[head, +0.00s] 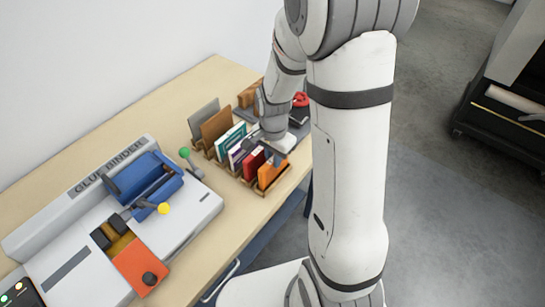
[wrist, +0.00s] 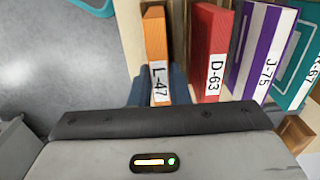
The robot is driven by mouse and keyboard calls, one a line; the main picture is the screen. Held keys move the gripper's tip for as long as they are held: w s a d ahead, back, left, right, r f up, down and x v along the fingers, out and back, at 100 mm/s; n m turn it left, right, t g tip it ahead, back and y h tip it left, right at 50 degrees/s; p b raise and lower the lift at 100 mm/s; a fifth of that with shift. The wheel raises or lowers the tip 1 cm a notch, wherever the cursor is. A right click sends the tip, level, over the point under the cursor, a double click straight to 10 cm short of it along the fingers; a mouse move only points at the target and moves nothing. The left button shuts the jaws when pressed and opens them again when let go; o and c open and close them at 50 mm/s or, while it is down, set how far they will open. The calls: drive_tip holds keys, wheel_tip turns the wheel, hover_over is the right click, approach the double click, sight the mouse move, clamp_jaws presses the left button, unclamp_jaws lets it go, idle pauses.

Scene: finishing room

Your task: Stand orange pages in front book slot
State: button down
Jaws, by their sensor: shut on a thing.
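The orange pages (head: 270,172) are a thin upright block at the near end of the wooden book rack (head: 263,190). In the wrist view the orange pages (wrist: 155,40) carry a white label reading L-47. My gripper (head: 275,157) reaches down over the front of the rack. In the wrist view my gripper (wrist: 160,88) has a dark blue finger on each side of the orange pages, shut on them. They look upright in the front slot; their bottom edge is hidden, so I cannot tell if they rest on its floor.
A red book D-63 (wrist: 208,50) stands just beside, then a purple-and-white book J-75 (wrist: 255,50) and a teal book (wrist: 298,60). Brown and grey boards (head: 215,124) stand behind. The glue binder (head: 140,190) fills the table's left side.

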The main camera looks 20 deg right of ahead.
drive_tip(key=shift+f, duration=0.25)
drive_tip(key=c, duration=1.6)
unclamp_jaws()
drive_tip(key=shift+c, duration=0.2)
drive_tip(key=shift+r, duration=0.15)
wheel_tip(320, 180, up, 11)
drive_tip(key=p, duration=0.7)
